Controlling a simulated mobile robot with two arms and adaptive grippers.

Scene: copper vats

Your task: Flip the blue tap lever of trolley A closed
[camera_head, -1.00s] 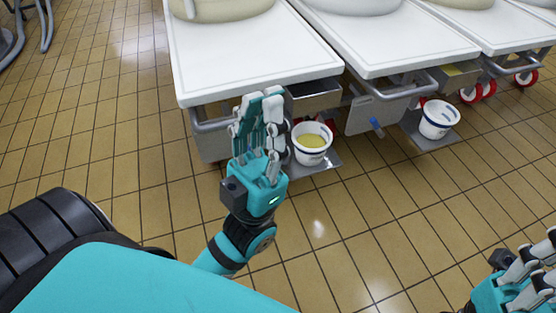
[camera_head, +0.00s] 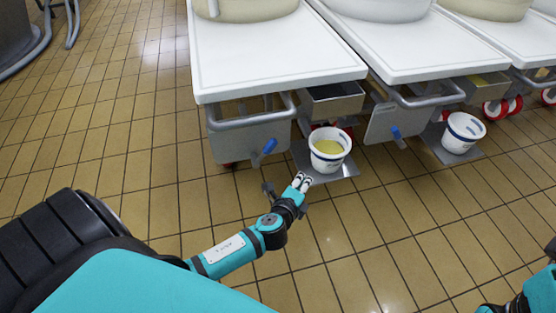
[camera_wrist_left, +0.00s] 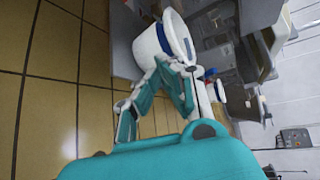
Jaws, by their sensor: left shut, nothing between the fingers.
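The nearest trolley (camera_head: 270,72) has a blue tap lever (camera_head: 269,147) slanting down-left from its grey front panel. The trolley to its right (camera_head: 405,48) has a similar blue lever (camera_head: 396,134). I see no letter saying which is A. My left gripper (camera_head: 302,181) is shut and empty, low in front of the nearest trolley, below and right of its lever and apart from it. In the wrist view its fingers (camera_wrist_left: 165,82) overlap the white bucket (camera_wrist_left: 152,45); contact is unclear.
A white bucket with yellow contents (camera_head: 330,150) stands on a low metal tray (camera_head: 346,171) right beside my left gripper. Another bucket (camera_head: 463,132) stands farther right. Handle bars (camera_head: 250,121) project from the trolley fronts. The tiled floor (camera_head: 140,150) at left is clear.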

